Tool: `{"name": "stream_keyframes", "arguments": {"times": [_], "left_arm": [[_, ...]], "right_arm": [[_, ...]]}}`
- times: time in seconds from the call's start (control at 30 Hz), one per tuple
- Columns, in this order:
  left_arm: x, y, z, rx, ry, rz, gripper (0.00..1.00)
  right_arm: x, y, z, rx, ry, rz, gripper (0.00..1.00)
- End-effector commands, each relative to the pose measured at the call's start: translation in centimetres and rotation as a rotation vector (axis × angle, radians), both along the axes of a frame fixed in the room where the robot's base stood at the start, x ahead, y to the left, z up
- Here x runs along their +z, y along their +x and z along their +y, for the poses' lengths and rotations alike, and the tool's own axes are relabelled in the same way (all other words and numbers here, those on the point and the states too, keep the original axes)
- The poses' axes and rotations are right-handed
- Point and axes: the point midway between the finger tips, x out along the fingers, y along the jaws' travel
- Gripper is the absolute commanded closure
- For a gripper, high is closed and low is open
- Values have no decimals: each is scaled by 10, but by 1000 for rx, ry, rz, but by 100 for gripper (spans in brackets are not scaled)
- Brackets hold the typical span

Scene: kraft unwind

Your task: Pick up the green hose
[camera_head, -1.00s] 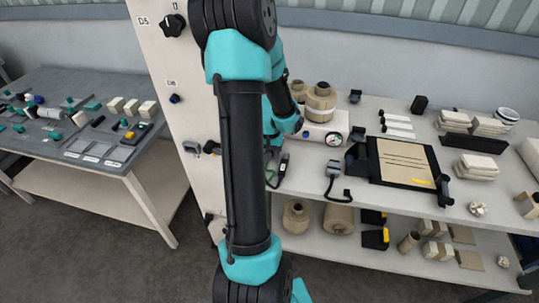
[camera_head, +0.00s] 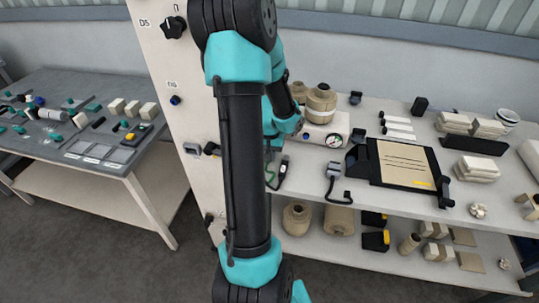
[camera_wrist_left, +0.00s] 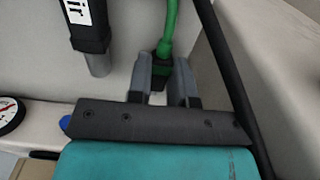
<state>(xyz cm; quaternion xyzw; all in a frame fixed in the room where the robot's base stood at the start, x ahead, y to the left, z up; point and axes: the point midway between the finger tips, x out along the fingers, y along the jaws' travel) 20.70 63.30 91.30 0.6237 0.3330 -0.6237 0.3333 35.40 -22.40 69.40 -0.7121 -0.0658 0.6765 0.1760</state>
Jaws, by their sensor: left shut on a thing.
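The green hose (camera_wrist_left: 171,22) hangs down from the top of the left wrist view and ends in a darker green fitting (camera_wrist_left: 164,49). My left gripper (camera_wrist_left: 163,68) is shut on this lower end, with one grey finger on each side. In the head view a small part of the green hose (camera_head: 270,173) shows just right of my arm, which hides most of that spot. My right gripper is not in view.
A black-bodied part with a white label (camera_wrist_left: 78,12) and a grey tip hangs left of the hose. A pressure gauge (camera_head: 334,140) sits on the shelf near my arm. A black cable (camera_wrist_left: 228,75) runs close on the right. Shelves with goods lie right.

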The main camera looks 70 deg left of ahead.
Motion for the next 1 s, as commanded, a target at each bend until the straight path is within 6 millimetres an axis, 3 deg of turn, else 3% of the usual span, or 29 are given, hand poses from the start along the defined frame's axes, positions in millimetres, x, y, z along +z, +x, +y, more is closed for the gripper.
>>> {"name": "stream_keyframes", "arguments": {"times": [0.6,1.0], "left_arm": [[90,0,0,0,2,-1,100],[96,0,0,0,0,0,100]], "right_arm": [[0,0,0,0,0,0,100],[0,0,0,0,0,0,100]]}}
